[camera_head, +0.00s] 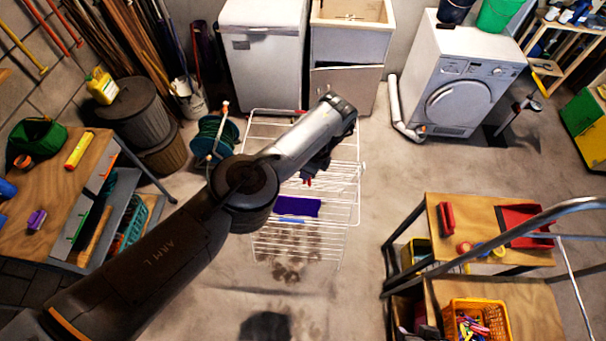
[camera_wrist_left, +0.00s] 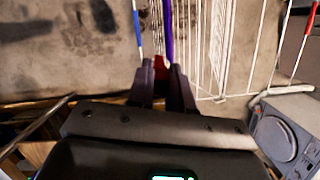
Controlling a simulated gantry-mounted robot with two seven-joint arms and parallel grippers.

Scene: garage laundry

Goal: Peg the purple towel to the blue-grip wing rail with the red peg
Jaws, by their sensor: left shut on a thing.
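The purple towel (camera_head: 297,206) hangs on the lower part of the white drying rack (camera_head: 347,214). It shows edge-on as a narrow purple strip in the left wrist view (camera_wrist_left: 168,30). The blue-grip wing rail (camera_head: 291,220) runs just in front of the towel; its blue grip shows left of the towel in the left wrist view (camera_wrist_left: 137,22). My left gripper (camera_wrist_left: 161,75) is shut on the red peg (camera_wrist_left: 160,62), close to the towel. From the head, the arm partly hides the gripper and rack. Whether the peg touches towel or rail I cannot tell.
An orange basket of colored pegs (camera_head: 504,312) sits on the lower right bench. A workbench (camera_head: 62,185) stands at left, a dryer (camera_head: 462,80) at back right. A hose reel (camera_head: 213,138) stands left of the rack. The floor right of the rack is clear.

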